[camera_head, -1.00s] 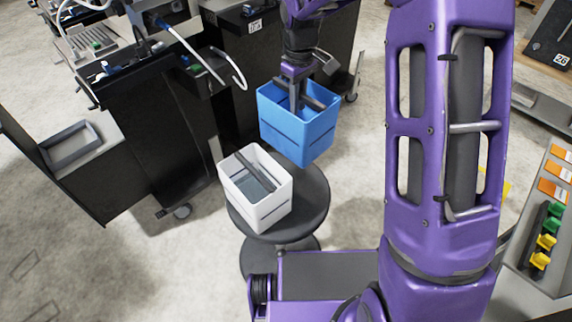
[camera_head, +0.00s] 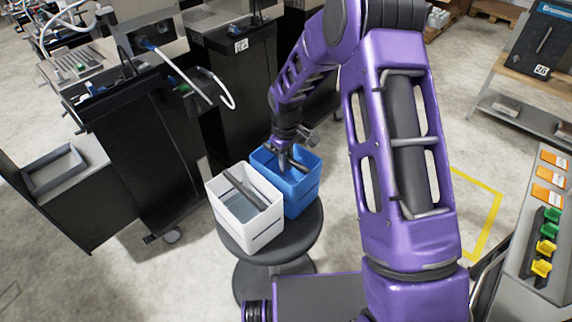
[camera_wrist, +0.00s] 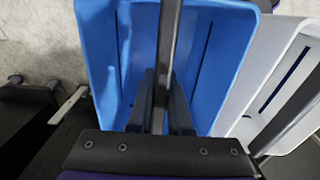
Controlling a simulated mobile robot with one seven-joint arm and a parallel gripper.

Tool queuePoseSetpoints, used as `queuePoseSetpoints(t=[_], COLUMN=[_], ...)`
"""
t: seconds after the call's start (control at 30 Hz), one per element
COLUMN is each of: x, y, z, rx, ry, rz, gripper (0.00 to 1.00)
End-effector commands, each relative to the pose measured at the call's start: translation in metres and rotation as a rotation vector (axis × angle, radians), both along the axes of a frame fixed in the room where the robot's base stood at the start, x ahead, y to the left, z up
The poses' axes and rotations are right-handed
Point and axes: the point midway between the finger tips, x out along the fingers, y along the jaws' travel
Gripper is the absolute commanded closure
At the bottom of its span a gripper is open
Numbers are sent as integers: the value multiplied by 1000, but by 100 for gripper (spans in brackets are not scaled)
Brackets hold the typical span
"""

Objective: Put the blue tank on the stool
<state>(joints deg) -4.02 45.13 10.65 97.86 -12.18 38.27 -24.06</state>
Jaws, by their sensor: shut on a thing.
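The blue tank (camera_head: 301,191) is an open box with a dark bar across its top. In the head view it is at the round dark stool (camera_head: 272,252), over the back right part of the seat, beside the white tank. Whether its base touches the seat is hard to tell. My gripper (camera_head: 285,161) points down into the blue tank and is shut on its bar. In the wrist view the fingers (camera_wrist: 160,104) close on the bar inside the blue tank (camera_wrist: 218,62).
A white tank (camera_head: 246,228) with its own dark bar stands on the stool's left part, close against the blue one. Black dispenser cabinets (camera_head: 135,150) stand behind and to the left. A bench with orange labels and coloured bins (camera_head: 546,225) is at right.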

Motion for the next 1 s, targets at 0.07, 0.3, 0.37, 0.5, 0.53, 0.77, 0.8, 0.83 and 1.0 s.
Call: queuePoseSetpoints(t=[0.07,0.3,0.37,0.5,0.53,0.77,0.8,0.83,1.0], x=[1,1,1,1,1,1,1,1,2], y=[0,0,0,0,0,0,0,0,0], z=[1,-2,-1,-1,-1,0,1,3,28], rx=[1,1,0,1,1,1,1,0,1], ry=[-4,-4,-3,-2,-2,-2,-2,-3,-6], rz=[0,-1,-1,-1,-1,-1,-1,-1,-3], gripper=[100,100,74,53,53,53,53,53,53])
